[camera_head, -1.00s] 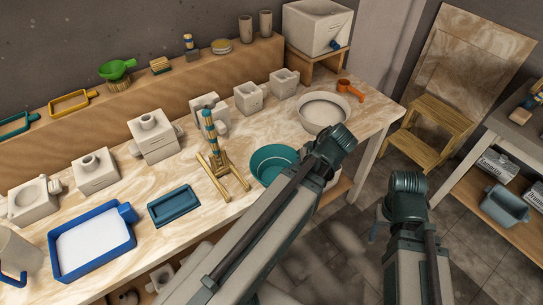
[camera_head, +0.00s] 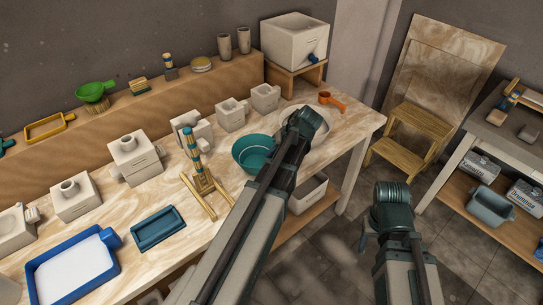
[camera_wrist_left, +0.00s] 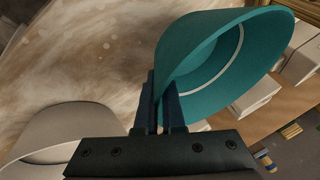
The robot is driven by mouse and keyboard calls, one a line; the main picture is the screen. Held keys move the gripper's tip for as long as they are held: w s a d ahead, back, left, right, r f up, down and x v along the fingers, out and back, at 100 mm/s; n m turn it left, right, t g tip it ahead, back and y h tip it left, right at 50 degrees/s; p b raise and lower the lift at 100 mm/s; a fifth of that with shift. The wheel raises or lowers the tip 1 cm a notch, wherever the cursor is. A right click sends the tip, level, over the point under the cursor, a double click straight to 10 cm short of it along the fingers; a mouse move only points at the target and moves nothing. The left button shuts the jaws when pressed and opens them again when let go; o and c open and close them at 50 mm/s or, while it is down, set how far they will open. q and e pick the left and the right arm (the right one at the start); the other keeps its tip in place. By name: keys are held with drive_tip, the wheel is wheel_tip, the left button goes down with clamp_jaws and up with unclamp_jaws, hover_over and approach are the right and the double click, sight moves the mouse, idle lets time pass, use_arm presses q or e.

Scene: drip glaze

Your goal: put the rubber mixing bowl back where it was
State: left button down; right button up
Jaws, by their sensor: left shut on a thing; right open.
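The rubber mixing bowl is a teal bowl (camera_head: 246,160) over the middle right of the workbench. In the left wrist view, the teal bowl (camera_wrist_left: 205,60) is tilted, with its open side and a pale ring inside showing. My left gripper (camera_wrist_left: 165,90) is shut on its rim. In the head view my left wrist (camera_head: 307,122) hides the fingers, right of the bowl. I cannot tell how far the bowl is above the bench. My right gripper (camera_head: 392,205) is open and empty over the floor, right of the bench; its fingers are mostly hidden.
A large whitish basin (camera_head: 324,125) stands behind my left wrist and shows in the left wrist view (camera_wrist_left: 55,130). A wooden tripod stand (camera_head: 205,185), a dark teal tray (camera_head: 158,229) and several white moulds (camera_head: 190,132) are left of the bowl. An orange scoop (camera_head: 330,102) lies near the right end.

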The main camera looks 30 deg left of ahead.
use_arm(q)
drive_tip(key=shift+w+a, duration=0.1)
drive_tip(key=shift+w+a, duration=0.2)
drive_tip(key=shift+w, duration=0.1)
drive_tip(key=shift+w+a+f, duration=0.1)
drive_tip(key=shift+w+a, duration=0.3)
drive_tip(key=shift+w, duration=0.15)
wheel_tip(320, 180, down, 4)
drive_tip(key=b, duration=0.4)
drive_tip(key=shift+w+a, duration=0.1)
drive_tip(key=shift+r, duration=0.2)
drive_tip(key=c, duration=1)
unclamp_jaws()
drive_tip(key=shift+f, duration=0.1)
